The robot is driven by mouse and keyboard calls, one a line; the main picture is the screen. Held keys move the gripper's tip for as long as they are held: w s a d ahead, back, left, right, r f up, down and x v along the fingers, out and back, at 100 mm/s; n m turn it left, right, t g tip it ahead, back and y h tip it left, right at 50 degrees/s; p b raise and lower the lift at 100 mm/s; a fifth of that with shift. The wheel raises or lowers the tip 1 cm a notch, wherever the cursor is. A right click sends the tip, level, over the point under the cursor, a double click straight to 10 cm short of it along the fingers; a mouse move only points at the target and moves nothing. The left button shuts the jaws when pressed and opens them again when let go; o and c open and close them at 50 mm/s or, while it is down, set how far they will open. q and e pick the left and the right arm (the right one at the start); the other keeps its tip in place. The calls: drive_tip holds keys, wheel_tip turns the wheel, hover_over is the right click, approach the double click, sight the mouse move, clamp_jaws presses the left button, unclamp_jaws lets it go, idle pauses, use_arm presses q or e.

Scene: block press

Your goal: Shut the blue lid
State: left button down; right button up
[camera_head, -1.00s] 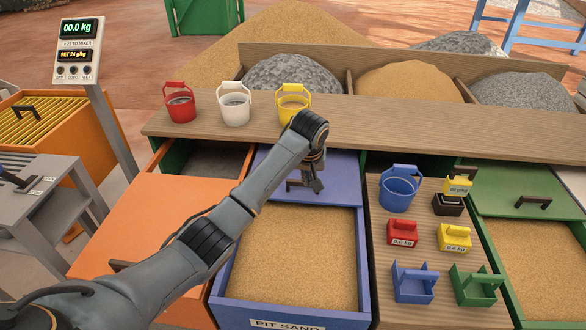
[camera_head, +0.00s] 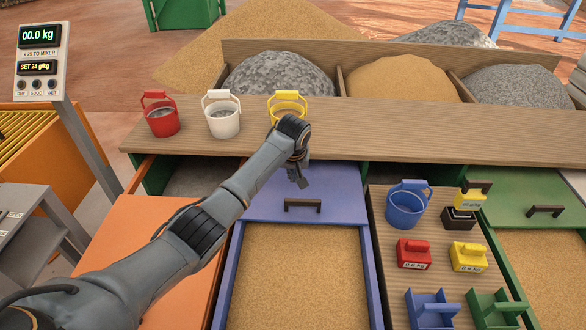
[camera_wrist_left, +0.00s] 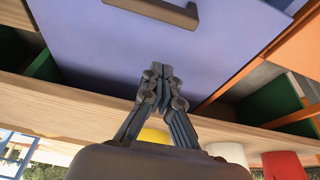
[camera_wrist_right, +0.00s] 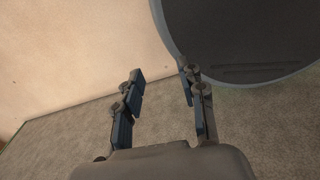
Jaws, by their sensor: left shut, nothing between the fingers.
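The blue lid (camera_head: 340,190) lies flat at the back of the blue bin (camera_head: 233,275), partly under the wooden shelf. Its dark bar handle (camera_head: 303,205) is near the lid's front edge. The front of the bin is uncovered and shows sand. My left gripper (camera_head: 302,184) is over the lid, just behind the handle, shut and empty. In the left wrist view its closed fingertips (camera_wrist_left: 162,72) are over the lid, apart from the handle (camera_wrist_left: 155,10). I cannot tell whether they touch the lid. My right gripper (camera_wrist_right: 160,92) is open and empty, outside the head view.
Red (camera_head: 162,120), white (camera_head: 223,120) and yellow (camera_head: 287,104) buckets stand on the shelf (camera_head: 400,135) above the lid. A large dark round shape (camera_wrist_right: 235,35) is near my right gripper.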

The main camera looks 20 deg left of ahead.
use_arm(q)
drive_tip(key=x, duration=0.4)
drive_tip(key=shift+w+a, duration=0.15)
drive_tip(key=shift+a, duration=0.05)
drive_tip(key=shift+s+d+f+p, duration=0.1)
drive_tip(key=shift+s+d+p, duration=0.2)
drive_tip(key=shift+s+p, duration=0.5)
drive_tip(key=shift+s+d+p, duration=0.15)
drive_tip(key=shift+s+p, duration=0.35)
drive_tip(key=shift+s, duration=0.45)
drive_tip(key=shift+s+d+f, duration=0.1)
drive_tip(key=shift+s, duration=0.05)
use_arm(e)
drive_tip(key=r, duration=0.1)
drive_tip(key=w+a+r, duration=0.1)
drive_tip(key=shift+w+a+r, duration=0.1)
drive_tip(key=shift+a+r, duration=0.05)
drive_tip(key=shift+r, duration=0.2)
drive_tip(key=shift+d, duration=0.35)
drive_tip(key=shift+r, duration=0.1)
